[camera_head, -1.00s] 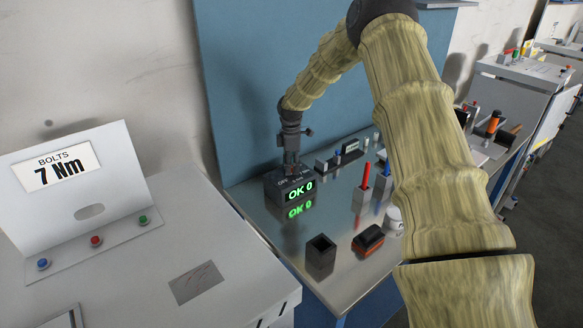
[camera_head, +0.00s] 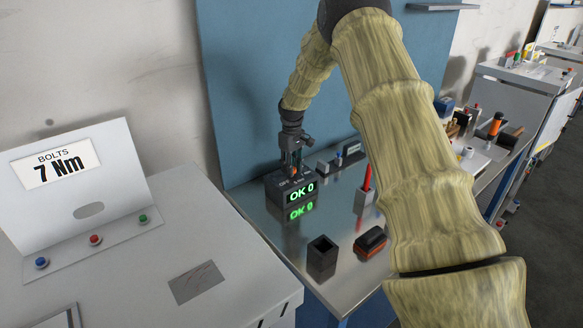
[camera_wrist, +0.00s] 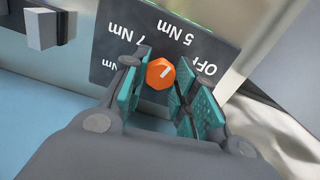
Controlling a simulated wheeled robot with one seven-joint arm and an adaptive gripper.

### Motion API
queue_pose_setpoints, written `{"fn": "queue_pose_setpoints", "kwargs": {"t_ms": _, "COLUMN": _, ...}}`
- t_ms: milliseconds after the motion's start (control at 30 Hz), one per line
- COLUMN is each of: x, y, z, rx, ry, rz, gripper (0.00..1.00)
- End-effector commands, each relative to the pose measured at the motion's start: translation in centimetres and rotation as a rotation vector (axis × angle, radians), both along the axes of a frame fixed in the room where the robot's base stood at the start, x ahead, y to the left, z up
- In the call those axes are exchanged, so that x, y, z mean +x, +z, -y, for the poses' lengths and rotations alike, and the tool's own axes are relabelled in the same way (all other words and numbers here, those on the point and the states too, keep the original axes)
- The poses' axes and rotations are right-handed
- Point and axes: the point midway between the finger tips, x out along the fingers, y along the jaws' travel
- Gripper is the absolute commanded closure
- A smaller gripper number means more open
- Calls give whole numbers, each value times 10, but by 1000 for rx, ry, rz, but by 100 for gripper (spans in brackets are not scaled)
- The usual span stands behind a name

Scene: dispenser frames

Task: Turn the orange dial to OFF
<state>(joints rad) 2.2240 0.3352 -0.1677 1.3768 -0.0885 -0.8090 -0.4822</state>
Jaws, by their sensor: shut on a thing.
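The orange dial (camera_wrist: 160,73) sits on a dark panel in the wrist view. It has a short white mark, but I cannot tell surely which label the mark faces. The panel labels appear upside down: OFF (camera_wrist: 208,69) right of the dial, 5 Nm (camera_wrist: 176,36) above it, 7 Nm (camera_wrist: 128,50) to its left. My gripper (camera_wrist: 162,88) has its teal finger pads on either side of the dial and is shut on it. In the head view my gripper (camera_head: 292,166) reaches down onto the dark box (camera_head: 277,193), whose green display (camera_head: 301,191) reads OK 0.
The box stands on a metal bench against a blue board (camera_head: 245,90). In front are an open dark holder (camera_head: 322,256) and a black-and-orange block (camera_head: 370,242). A red-handled tool (camera_head: 367,178) stands to the right. A grey console (camera_head: 150,255) is at the left.

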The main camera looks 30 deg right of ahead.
Motion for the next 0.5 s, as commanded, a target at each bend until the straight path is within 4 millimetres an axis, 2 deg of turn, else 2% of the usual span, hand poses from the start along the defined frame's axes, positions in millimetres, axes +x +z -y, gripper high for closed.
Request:
{"fn": "queue_pose_setpoints", "kwargs": {"t_ms": 33, "x": 4, "y": 5, "z": 1, "rx": -5, "ry": -44, "rz": 11, "gripper": 96}}
{"fn": "queue_pose_setpoints", "kwargs": {"t_ms": 500, "x": 4, "y": 5, "z": 2, "rx": -3, "ry": -487, "rz": 10, "gripper": 96}}
